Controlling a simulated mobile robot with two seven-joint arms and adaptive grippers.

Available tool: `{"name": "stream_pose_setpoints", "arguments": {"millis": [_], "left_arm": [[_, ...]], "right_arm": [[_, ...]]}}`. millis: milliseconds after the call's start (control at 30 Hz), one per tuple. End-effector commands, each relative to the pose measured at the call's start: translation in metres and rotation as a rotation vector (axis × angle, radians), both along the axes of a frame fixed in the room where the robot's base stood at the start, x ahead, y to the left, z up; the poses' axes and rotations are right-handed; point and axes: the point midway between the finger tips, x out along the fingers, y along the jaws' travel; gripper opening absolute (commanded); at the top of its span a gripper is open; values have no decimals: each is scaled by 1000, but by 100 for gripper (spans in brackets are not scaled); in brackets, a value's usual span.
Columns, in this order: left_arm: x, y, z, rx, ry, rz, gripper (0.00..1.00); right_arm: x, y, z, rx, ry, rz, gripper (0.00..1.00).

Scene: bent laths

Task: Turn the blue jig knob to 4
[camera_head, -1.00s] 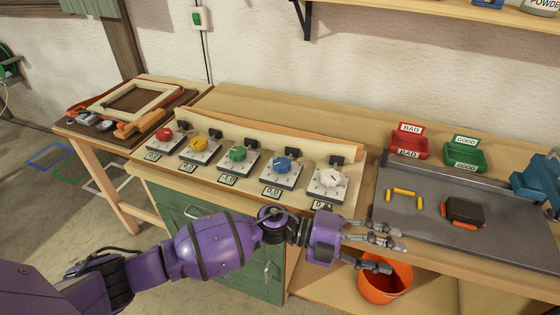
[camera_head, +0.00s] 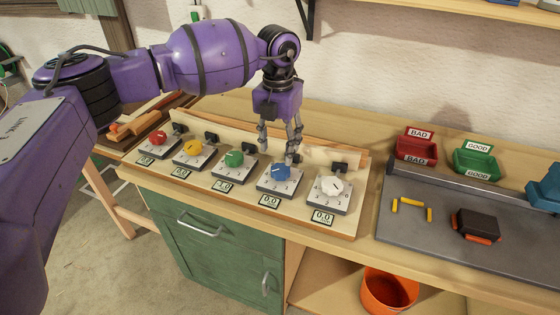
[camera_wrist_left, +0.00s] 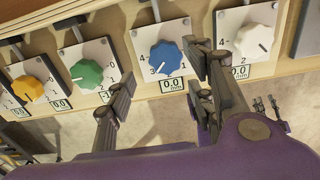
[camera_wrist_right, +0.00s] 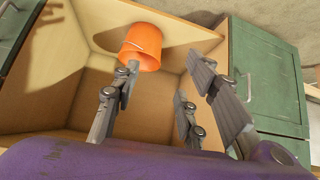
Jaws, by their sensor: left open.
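The blue knob (camera_head: 281,172) sits on a white numbered dial plate (camera_head: 278,187) on the sloped wooden jig. Its small display (camera_head: 269,201) reads 0.0. My left gripper (camera_head: 279,154) points down just above and behind the blue knob, open and holding nothing. In the left wrist view its fingers (camera_wrist_left: 165,85) are spread around the knob's lower side; contact cannot be told. My right gripper (camera_wrist_right: 170,85) is open and empty in its wrist view.
Red (camera_head: 158,138), yellow (camera_head: 193,147), green (camera_head: 234,158) and white (camera_head: 333,186) knobs sit on the same jig, close to the blue one. Red (camera_head: 416,147) and green (camera_head: 478,161) bins stand to the right. An orange bucket (camera_head: 389,291) is below the bench.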

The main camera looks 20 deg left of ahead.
Motion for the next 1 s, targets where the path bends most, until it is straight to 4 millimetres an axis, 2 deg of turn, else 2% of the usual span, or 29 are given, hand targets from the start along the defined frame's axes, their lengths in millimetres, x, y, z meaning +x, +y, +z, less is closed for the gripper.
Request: {"name": "stream_pose_setpoints", "arguments": {"millis": [200, 267, 433, 733, 1000], "left_arm": [[-1, 0, -38, -2, 3, -1, 49], [-1, -1, -46, -2, 3, -1, 49], [-1, -1, -60, -3, 3, -1, 49], [-1, -1, -63, -4, 2, -1, 49], [-1, 0, -63, -3, 2, -1, 14]], "right_arm": [[-28, -4, -10, -4, 52, -12, 40], [-30, -5, -11, -5, 58, -13, 40], [-24, -4, -8, -3, 45, -11, 40], [-11, -2, -4, 0, 22, -6, 40], [-13, -2, -4, -1, 25, -6, 40]]}}
